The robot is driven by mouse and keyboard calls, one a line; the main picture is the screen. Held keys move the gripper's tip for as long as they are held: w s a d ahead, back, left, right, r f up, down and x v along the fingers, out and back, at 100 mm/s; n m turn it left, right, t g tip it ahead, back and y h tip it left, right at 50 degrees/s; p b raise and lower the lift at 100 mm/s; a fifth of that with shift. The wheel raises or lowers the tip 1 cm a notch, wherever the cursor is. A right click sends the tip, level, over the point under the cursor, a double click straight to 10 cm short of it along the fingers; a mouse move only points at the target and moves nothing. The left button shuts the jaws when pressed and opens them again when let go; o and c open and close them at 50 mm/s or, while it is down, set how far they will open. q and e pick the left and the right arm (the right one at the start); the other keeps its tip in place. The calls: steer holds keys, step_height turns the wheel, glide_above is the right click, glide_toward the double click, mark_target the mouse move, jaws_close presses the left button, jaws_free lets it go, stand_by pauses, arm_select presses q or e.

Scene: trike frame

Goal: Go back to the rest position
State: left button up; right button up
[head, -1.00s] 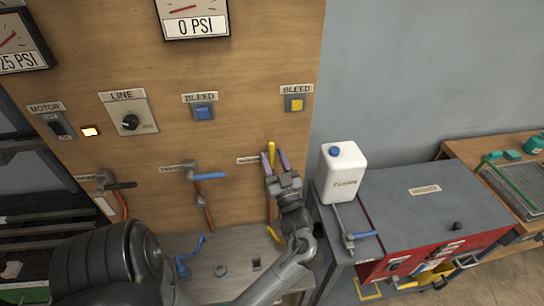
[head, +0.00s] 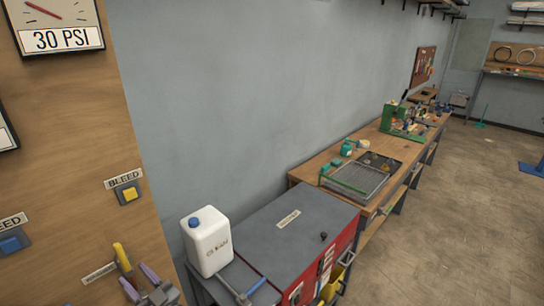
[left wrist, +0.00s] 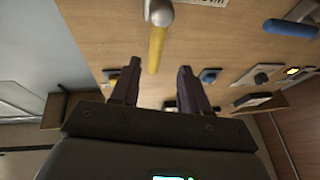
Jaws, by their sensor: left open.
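My left gripper (head: 139,280) is at the lower left of the head view, in front of the wooden panel, with its two purple fingers spread apart and nothing between them. A yellow valve handle (head: 122,257) on the panel is just beyond the fingertips. In the left wrist view the fingers (left wrist: 157,84) are apart, and the yellow handle (left wrist: 157,48) lies ahead of the gap, apart from both fingers as far as I can tell. My right gripper is not in view.
A white jug (head: 209,243) stands beside the panel, near a grey-topped red cabinet (head: 300,232). A blue-handled tool (head: 250,289) lies in front of it. A long workbench (head: 318,163) runs along the wall. The floor at the right is open.

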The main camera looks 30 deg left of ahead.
arm_select(q)
steer(key=w+d+f+m+t+h, duration=0.2)
steer(key=d+f+m+t+h, duration=0.4)
steer(key=d+m+h, duration=0.3)
steer(key=w+d+f+m+t+h, duration=0.3)
steer(key=d+f+m+t+h, duration=0.35)
steer(key=d+h, duration=0.35)
steer(key=s+d+f+m+g+h, duration=0.2)
steer(key=s+d+f+g, duration=0.1)
steer(key=s+d+g, duration=0.25)
steer(key=s+d+f+m+g+h, duration=0.25)
steer(key=s+d+g, duration=0.2)
steer(key=s, duration=0.25)
step_height(320, 180, up, 15)
steer(key=p, duration=1.5)
steer(key=shift+d+f+n+t+y, duration=0.15)
steer(key=shift+d+n+t+y, duration=0.15)
steer(key=shift+d+t+y, duration=0.05)
steer(key=shift+s, duration=0.1)
